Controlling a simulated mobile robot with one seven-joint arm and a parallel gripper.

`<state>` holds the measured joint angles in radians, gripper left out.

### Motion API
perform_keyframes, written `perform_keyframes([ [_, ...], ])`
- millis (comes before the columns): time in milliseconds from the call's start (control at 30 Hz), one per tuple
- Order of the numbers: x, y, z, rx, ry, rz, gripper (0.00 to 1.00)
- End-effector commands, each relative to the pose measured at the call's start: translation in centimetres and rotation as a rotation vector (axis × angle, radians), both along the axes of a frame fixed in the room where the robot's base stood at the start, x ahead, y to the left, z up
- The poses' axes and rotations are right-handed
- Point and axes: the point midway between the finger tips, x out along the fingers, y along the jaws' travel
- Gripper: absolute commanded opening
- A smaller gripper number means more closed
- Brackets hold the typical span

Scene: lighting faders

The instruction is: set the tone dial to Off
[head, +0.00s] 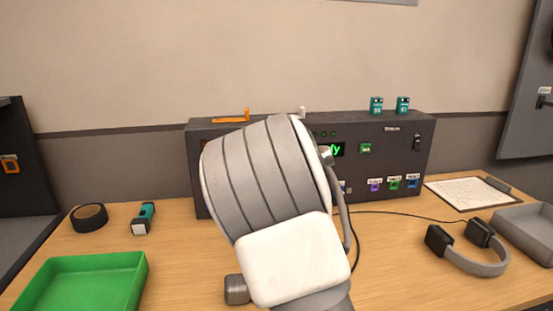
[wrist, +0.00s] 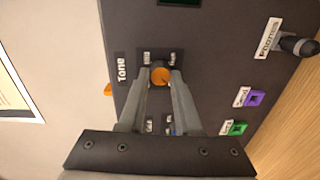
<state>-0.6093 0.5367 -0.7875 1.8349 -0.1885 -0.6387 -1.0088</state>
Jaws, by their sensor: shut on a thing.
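The tone dial (wrist: 160,76) is a small round orange knob on the dark console face (wrist: 215,55), beside a white "Tone" label (wrist: 121,68). My gripper (wrist: 161,80) is shut on the dial, one grey finger on each side. Small position labels sit around the dial, some partly covered by the fingers. I cannot read which one is Off or where the dial points. In the head view my arm hides the dial and the middle of the console (head: 415,160).
Purple (wrist: 254,98) and green (wrist: 236,128) sockets and a dark plug (wrist: 298,46) are near the fingers.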

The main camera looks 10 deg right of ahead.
Motion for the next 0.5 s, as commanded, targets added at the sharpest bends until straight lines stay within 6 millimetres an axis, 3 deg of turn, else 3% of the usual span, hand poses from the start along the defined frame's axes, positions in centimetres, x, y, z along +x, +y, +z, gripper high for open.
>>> perform_keyframes([
  [500,0.0,-0.04,0.0,-0.062,0.001,-0.001,0.0],
])
